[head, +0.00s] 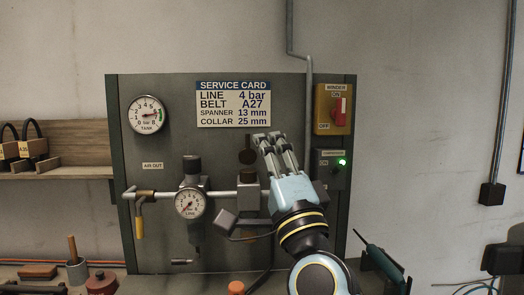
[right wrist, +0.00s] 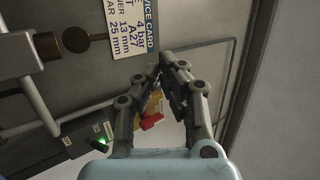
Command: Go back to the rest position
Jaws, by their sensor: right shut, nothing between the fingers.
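My right gripper (head: 268,142) is raised in front of the grey panel (head: 160,90), just below the service card (head: 233,104). Its fingers are together and hold nothing. In the right wrist view the shut fingertips (right wrist: 170,60) point toward the panel, with the service card (right wrist: 133,30) beyond them. The winder switch (head: 333,109), a yellow box with a red handle, is to the right of the fingers. A green light (head: 342,162) glows on the compressor box below it. My left gripper is not in view.
The panel carries a tank gauge (head: 147,114), a line gauge (head: 190,204) and a yellow-handled valve (head: 139,226). A shelf (head: 80,150) with belts stands at left. A teal-handled tool (head: 380,262) is at lower right.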

